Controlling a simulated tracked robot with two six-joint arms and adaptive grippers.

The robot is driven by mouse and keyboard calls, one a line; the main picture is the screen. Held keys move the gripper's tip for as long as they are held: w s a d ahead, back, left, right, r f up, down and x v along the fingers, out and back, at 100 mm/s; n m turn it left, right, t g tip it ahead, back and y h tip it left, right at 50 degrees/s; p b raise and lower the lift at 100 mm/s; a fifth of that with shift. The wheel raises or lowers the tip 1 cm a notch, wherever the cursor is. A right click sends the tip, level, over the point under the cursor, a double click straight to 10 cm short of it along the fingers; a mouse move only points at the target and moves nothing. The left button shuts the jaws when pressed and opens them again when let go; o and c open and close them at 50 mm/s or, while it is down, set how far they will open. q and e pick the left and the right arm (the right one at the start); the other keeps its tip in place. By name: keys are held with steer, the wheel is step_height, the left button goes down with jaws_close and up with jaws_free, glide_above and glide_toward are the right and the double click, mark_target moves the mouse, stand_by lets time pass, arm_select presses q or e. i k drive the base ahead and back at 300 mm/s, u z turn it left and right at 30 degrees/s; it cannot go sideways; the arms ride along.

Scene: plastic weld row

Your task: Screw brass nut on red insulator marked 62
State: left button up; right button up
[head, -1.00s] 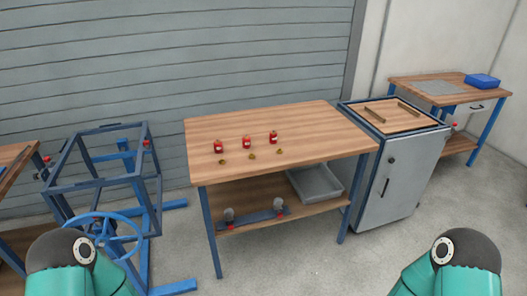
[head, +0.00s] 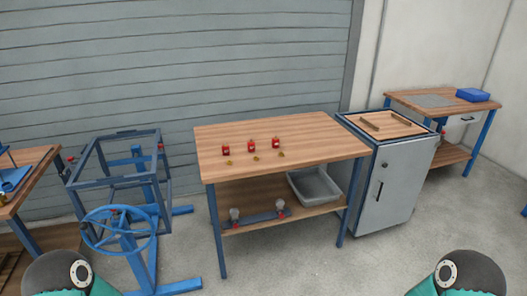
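Three red insulators stand in a row on the wooden workbench (head: 310,135) in the head view: a left one (head: 226,150), a middle one (head: 251,145) and a right one (head: 276,142). Each has a pale label, too small to read, so I cannot tell which is marked 62. Three small brass nuts lie in front of them: a left one (head: 229,162), a middle one (head: 256,157) and a right one (head: 281,154). Only rounded parts of my two arms show at the bottom corners. Both grippers are out of view.
A grey bin (head: 314,187) sits on the bench's lower shelf. A blue frame (head: 117,160) with a handwheel (head: 119,229) stands left, a grey cabinet (head: 395,185) right. A blue box (head: 472,95) lies on the far right table. Floor in front is clear.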

mark_target(275, 141)
steer(key=u, duration=0.15)
steer(key=i, duration=0.9)
steer(key=z, duration=0.05)
